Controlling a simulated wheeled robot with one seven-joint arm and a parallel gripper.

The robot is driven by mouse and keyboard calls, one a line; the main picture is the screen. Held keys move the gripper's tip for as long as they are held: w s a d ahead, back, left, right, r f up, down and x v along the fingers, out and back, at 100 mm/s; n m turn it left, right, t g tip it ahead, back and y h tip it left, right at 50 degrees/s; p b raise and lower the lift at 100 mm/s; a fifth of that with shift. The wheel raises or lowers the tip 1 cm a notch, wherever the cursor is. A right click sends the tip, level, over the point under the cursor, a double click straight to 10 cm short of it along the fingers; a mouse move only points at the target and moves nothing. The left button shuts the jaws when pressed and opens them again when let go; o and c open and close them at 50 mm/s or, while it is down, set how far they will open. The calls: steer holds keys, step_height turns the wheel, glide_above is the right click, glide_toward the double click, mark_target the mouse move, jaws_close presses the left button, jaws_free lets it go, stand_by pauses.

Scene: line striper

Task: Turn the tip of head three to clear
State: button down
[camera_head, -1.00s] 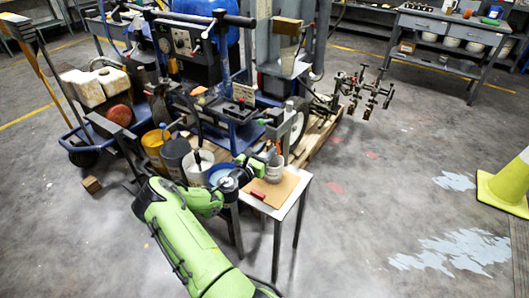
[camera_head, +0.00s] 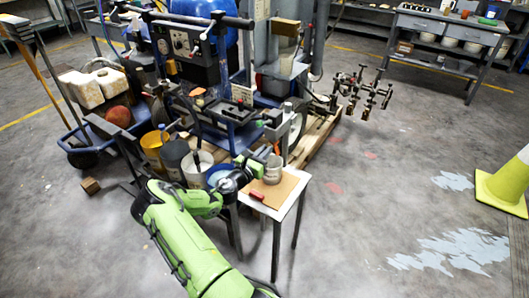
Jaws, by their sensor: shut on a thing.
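My gripper (camera_head: 268,155) is at the spray head (camera_head: 276,134) on the near end of the striper's boom, just above a small pale cup. It is shut on a small part there, which looks like the head's tip. A bit of orange (camera_head: 277,150) shows beside the jaws. The tip's direction is too small to tell, and my gripper partly hides it. Several more dark spray heads (camera_head: 360,90) hang on a bar further right; no number shows on any head.
A small table (camera_head: 290,198) with a brown board holds the cup (camera_head: 273,170) and a red item (camera_head: 257,195) under my gripper. Buckets (camera_head: 197,165) stand close left of my wrist. A yellow-green cone (camera_head: 505,185) stands far right. The floor between is clear.

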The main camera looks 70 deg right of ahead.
steer(key=n+p, duration=0.6)
steer(key=n, duration=0.3)
stand_by(0.4)
steer(key=shift+d+n+p, duration=0.1)
steer(key=shift+n+p, duration=1.85)
steer(key=shift+n, duration=2.65)
